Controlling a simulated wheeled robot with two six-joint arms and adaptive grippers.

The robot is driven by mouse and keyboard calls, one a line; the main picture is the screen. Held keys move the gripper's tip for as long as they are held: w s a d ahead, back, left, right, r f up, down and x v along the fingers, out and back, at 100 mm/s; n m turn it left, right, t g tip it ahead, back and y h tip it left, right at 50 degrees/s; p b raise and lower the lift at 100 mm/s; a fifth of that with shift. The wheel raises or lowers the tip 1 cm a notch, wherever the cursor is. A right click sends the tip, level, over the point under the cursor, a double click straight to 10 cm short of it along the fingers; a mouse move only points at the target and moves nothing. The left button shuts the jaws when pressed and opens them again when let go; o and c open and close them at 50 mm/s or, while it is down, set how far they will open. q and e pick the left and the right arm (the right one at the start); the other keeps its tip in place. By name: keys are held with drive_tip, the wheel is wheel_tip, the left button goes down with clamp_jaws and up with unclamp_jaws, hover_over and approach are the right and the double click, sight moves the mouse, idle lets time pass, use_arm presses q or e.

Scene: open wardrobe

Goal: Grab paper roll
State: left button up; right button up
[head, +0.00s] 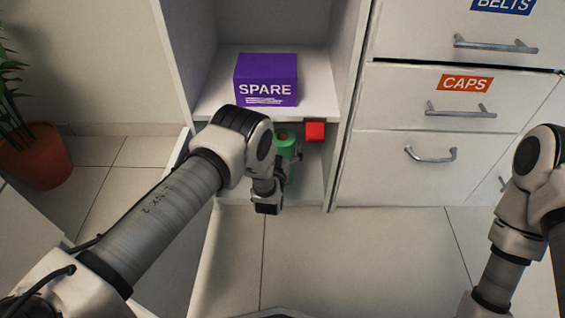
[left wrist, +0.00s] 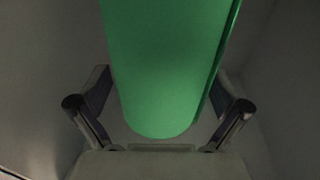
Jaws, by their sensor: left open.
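The green paper roll (head: 284,142) stands in the lower compartment of the open wardrobe, below the shelf. My left arm and wrist cover part of it in the head view. In the left wrist view the paper roll (left wrist: 168,60) fills the middle, its rounded end near the palm. My left gripper (head: 292,163) is at the roll, inside the lower compartment. In the left wrist view the left gripper (left wrist: 160,106) is open, with one finger on each side of the roll and gaps showing beside it. My right arm shows at the right, but its gripper is out of view.
A purple SPARE box (head: 266,80) stands on the shelf above. A red block (head: 315,131) is at the shelf's right front edge. Drawers with handles, one labelled CAPS (head: 465,83), stand to the right. A potted plant (head: 35,155) is at the left. The floor in front is clear.

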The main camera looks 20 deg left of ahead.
use_arm(q)
drive_tip(key=c, duration=1.7)
drive_tip(key=shift+r, duration=0.1)
